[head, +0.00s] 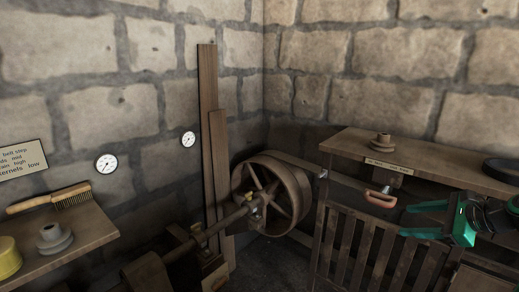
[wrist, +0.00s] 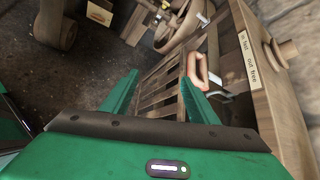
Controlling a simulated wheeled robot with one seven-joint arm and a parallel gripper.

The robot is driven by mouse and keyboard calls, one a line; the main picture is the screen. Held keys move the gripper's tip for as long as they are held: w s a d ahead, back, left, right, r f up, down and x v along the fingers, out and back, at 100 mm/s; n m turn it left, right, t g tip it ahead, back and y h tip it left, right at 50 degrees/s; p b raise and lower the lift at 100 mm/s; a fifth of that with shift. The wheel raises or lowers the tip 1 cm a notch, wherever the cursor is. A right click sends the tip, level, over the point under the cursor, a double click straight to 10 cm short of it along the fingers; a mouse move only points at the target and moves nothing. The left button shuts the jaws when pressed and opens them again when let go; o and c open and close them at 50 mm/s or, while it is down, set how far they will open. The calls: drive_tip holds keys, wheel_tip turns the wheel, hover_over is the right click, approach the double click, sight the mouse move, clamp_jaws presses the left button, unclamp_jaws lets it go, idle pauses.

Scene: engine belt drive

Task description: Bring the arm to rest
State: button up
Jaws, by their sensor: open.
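My gripper (head: 426,219) is green and shows at the right of the head view, in front of the wooden bench on the right. Its two fingers are apart with nothing between them. In the wrist view my gripper (wrist: 155,95) also shows open and empty, above the dark floor and a slatted wooden front. A lever with an orange-brown handle (head: 380,198) is just left of my fingers in the head view. The same handle (wrist: 197,70) is beyond the right finger in the wrist view; I cannot tell the gap between them.
The right bench (head: 345,142) carries a stepped pulley (head: 381,140) and a dark round thing (head: 503,170). A large spoked wheel (head: 271,193) on a shaft stands in the corner. A left shelf (head: 92,232) holds a brush (head: 50,200), another stepped pulley (head: 54,238) and a yellow tin (head: 8,258).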

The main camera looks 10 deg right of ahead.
drive_tip(key=s+a+f+n+g+h, duration=0.2)
drive_tip(key=s+a+f+n+g, duration=0.2)
drive_tip(key=s+a+n+g, duration=0.4)
drive_tip(key=s+a+r+n+g+h, duration=0.1)
drive_tip(key=s+n, duration=0.4)
drive_tip(key=s, duration=0.1)
drive_tip(key=s+a+r+n+g+h, duration=0.1)
drive_tip(key=s+a+r+n, duration=0.1)
drive_tip(key=s+n, duration=0.3)
drive_tip(key=shift+s+a+r+n+g, duration=0.15)
drive_tip(key=shift+s+n+g, duration=0.2)
drive_tip(key=shift+s, duration=0.85)
drive_tip(key=shift+c, duration=0.6)
